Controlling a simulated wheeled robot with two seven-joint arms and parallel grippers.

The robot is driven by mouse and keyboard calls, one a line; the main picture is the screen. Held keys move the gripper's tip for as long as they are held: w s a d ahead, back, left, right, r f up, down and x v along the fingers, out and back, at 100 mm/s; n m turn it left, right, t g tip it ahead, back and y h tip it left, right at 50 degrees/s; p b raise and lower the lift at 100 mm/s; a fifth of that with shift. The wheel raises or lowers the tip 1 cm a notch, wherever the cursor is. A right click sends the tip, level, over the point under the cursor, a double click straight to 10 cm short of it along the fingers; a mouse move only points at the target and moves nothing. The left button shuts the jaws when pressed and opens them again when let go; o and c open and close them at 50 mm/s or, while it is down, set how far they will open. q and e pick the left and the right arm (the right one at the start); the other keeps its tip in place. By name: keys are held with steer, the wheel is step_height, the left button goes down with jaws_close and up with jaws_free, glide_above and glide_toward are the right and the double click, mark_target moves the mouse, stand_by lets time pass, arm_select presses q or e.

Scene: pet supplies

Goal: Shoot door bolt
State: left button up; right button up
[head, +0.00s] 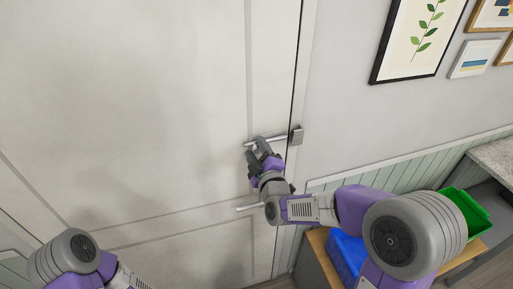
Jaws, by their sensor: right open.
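A pale door (150,110) fills the left and middle of the head view and looks closed against its frame. A thin metal bolt (278,139) lies across the door near its right edge. A small metal bracket (297,134) sits on the frame at the bolt's right end. My right gripper (257,149) is open at the bolt, its fingertips just below or around the bar. Whether it touches the bolt I cannot tell. My left arm shows at the bottom left; its gripper is out of view.
A light door handle (249,207) sticks out below the right gripper. A blue bin (346,258) and a green bin (466,214) stand at the lower right, partly behind my right arm. A grey counter (493,158) is at the far right. Framed pictures (418,38) hang on the wall.

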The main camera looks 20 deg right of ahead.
steer(key=shift+w, duration=0.35)
jaws_close()
